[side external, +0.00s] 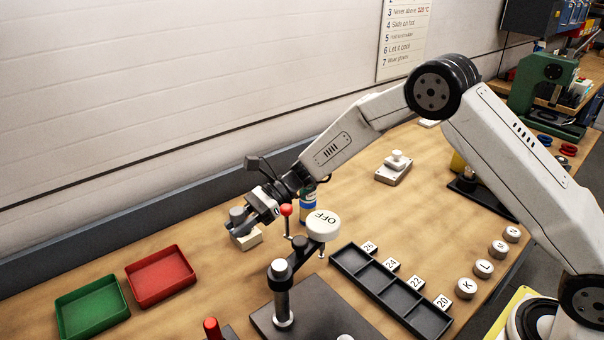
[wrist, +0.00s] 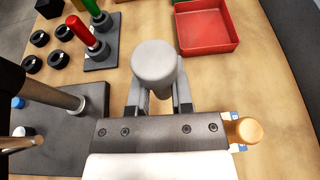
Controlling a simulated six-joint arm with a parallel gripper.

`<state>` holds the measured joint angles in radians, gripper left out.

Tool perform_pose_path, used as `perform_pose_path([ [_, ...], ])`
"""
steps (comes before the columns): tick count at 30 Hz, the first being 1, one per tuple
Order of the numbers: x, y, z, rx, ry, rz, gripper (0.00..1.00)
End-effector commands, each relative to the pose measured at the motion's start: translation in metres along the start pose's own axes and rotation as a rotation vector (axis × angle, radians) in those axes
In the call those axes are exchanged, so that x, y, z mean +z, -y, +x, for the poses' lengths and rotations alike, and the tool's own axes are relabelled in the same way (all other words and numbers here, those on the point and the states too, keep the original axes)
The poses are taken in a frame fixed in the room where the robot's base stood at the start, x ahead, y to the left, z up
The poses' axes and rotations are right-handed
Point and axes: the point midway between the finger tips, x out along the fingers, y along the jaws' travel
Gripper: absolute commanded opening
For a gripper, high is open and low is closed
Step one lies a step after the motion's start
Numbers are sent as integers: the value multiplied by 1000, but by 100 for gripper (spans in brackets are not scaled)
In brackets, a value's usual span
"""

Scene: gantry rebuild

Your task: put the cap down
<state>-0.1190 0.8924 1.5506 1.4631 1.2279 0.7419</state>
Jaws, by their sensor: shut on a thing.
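My gripper (side external: 259,207) is at the left end of my arm, over the back part of the bench. In the wrist view my gripper (wrist: 158,98) is shut on a pale grey, round-topped cylinder, which I take to be the cap (wrist: 155,62). In the side view the cap (side external: 238,214) looks darker grey and sits at the fingertips. A small cream block (side external: 247,238) shows just below it. I cannot tell whether the cap touches that block or is above it.
A red tray (side external: 160,276) and a green tray (side external: 92,307) lie to the left. A press with a white OFF disc (side external: 322,224) stands in front. A small bottle (side external: 308,200) is close beside my gripper. A black slotted rack (side external: 390,290) lies right. Bare bench surrounds the trays.

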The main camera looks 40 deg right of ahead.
Motion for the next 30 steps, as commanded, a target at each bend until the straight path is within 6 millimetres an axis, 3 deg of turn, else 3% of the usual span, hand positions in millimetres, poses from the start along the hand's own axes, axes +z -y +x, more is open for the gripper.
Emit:
perform_pose_path([
  [3,6,-1,22,67,6,-23,0],
  [9,14,-4,44,140,9,-44,0],
  [19,14,-5,51,161,9,-49,0],
  [30,-27,-5,64,160,8,-46,0],
])
